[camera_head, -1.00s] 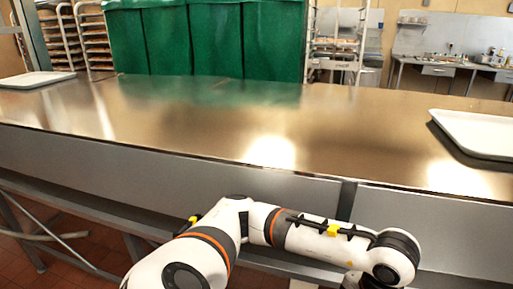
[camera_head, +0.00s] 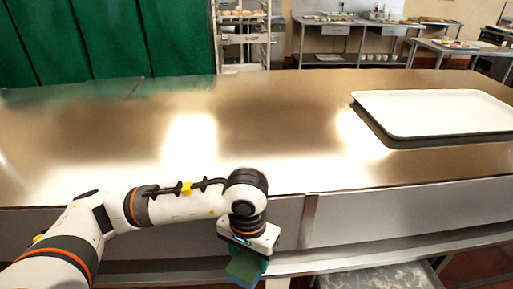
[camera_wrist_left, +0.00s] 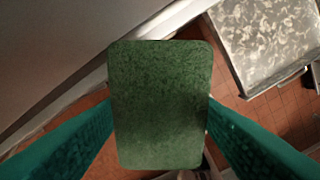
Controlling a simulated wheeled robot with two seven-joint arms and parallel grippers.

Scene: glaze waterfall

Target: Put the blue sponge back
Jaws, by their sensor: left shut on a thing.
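The sponge (camera_head: 243,268) hangs below my left wrist at the bottom of the head view, showing a green face and a bit of blue at its lower edge. In the left wrist view the sponge (camera_wrist_left: 160,105) is a green rounded rectangle between two teal fingers. My left gripper (camera_head: 250,250) is shut on it and holds it in front of the counter's near edge, apart from the counter top. My right gripper is not in view.
A steel counter (camera_head: 270,120) spans the view, its top mostly clear. A white tray (camera_head: 430,112) lies on it at the right. A grey speckled surface (camera_head: 385,278) sits low in front; the wrist view shows a similar slab (camera_wrist_left: 265,40) above red floor tiles.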

